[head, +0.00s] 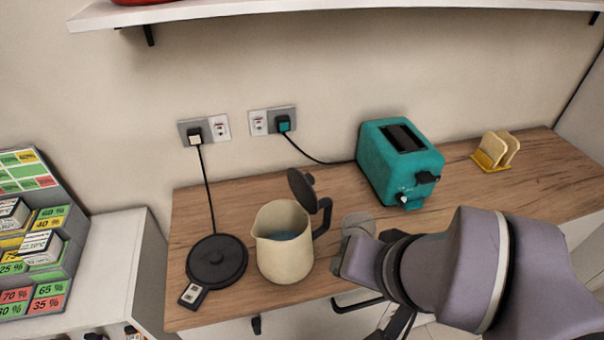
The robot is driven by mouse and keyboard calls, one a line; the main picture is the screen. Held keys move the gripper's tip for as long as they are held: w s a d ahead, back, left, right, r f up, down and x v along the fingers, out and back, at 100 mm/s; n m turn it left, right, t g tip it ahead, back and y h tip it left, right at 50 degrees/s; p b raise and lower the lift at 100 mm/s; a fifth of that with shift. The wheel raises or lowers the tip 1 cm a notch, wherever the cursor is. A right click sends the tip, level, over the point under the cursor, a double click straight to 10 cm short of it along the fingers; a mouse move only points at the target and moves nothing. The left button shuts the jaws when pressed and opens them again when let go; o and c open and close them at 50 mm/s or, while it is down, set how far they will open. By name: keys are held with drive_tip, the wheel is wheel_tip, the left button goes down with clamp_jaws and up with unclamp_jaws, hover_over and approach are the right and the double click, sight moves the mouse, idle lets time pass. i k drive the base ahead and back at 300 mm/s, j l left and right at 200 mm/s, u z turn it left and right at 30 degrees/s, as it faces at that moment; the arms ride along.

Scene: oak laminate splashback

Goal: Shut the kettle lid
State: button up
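The cream kettle (284,258) stands upright on the wooden counter, with some bluish water visible inside. Its dark lid (302,190) is open, tilted up on the right side above the black handle (323,218). My arm reaches in from the right, and my gripper (357,226) is just right of the kettle handle, apparently apart from it. The fingers are mostly hidden behind my wrist, so I cannot tell whether they are open or shut.
The black kettle base (217,261) lies left of the kettle, wired to a wall socket (203,131). A teal toaster (399,163) stands behind my gripper. Toast in a yellow rack (490,160) is at the right. A white shelf (330,10) hangs above.

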sight(301, 184)
drive_tip(key=i+l+u, duration=0.15)
drive_tip(key=l+u, duration=1.65)
drive_tip(key=k+j, duration=0.05)
